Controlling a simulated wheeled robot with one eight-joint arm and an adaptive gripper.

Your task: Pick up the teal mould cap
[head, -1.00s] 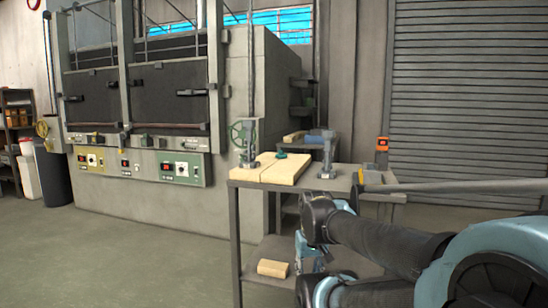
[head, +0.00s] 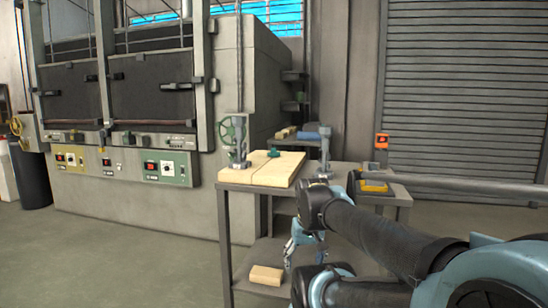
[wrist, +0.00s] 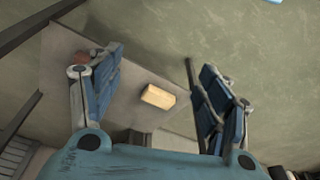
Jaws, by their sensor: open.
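The teal mould cap (head: 274,153) is small and sits on the pale wooden boards (head: 255,174) on top of the workbench in the head view. My gripper (head: 289,258) is well below it, in front of the bench's lower shelf, and partly hidden by my arm. In the wrist view my gripper (wrist: 153,62) is open, with its two blue-padded fingers wide apart and nothing held between them. The cap does not show in the wrist view.
A wooden block (head: 266,275) lies on the lower shelf; it also shows between the fingers in the wrist view (wrist: 158,97). Grey metal clamps (head: 325,151) stand around the boards. An orange device (head: 381,142) is at the bench's right. Open floor lies left.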

